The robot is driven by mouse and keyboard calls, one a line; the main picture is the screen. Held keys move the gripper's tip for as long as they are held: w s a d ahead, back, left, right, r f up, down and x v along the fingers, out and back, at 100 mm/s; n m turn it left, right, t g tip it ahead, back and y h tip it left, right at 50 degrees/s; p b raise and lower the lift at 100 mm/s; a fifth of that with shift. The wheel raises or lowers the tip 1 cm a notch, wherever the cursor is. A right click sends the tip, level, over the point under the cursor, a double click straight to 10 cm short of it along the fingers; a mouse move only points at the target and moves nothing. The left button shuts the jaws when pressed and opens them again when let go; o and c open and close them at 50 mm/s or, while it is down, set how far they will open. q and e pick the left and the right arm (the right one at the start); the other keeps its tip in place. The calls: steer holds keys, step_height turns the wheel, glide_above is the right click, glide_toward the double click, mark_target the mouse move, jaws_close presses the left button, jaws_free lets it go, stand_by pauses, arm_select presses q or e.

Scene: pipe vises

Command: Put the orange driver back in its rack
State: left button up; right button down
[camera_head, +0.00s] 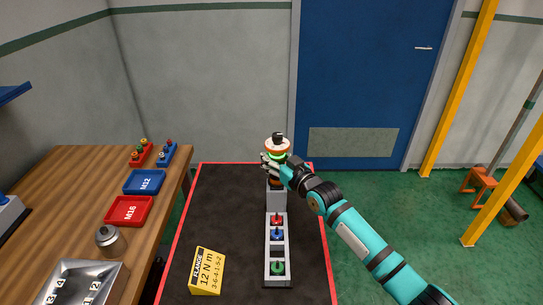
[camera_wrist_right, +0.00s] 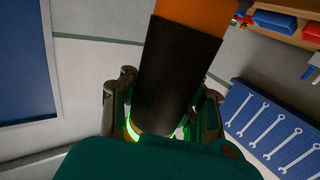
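The orange driver (camera_wrist_right: 180,65) fills the middle of the right wrist view, with an orange body and a black sleeve between the fingers. In the head view its pale, orange-rimmed top (camera_head: 277,144) with a black cap and green glow shows above my right gripper (camera_head: 275,163). My right gripper is shut around the driver, which looks roughly upright. A grey rack (camera_head: 288,245) lies below and nearer, holding red, blue and green-topped pieces. A taller grey block (camera_head: 277,198) stands at its far end, directly below the gripper. The driver's lower end is mostly hidden by the hand. My left gripper is not in view.
A yellow sign (camera_head: 207,271) reading 12 N m stands on the dark, red-edged mat (camera_head: 225,215). A wooden bench (camera_head: 65,185) at left carries red (camera_head: 129,211) and blue (camera_head: 145,182) trays.

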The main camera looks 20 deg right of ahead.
steer(key=shift+f+b, duration=0.45)
stand_by(0.6)
steer(key=c, duration=1)
jaws_free()
steer(key=shift+f, duration=0.1)
steer(key=shift+o, duration=0.2)
steer(key=shift+s+f, duration=0.1)
steer(key=shift+f, duration=0.1)
steer(key=v, duration=1.2)
steer(key=shift+r, duration=0.25)
steer(key=shift+f, duration=0.1)
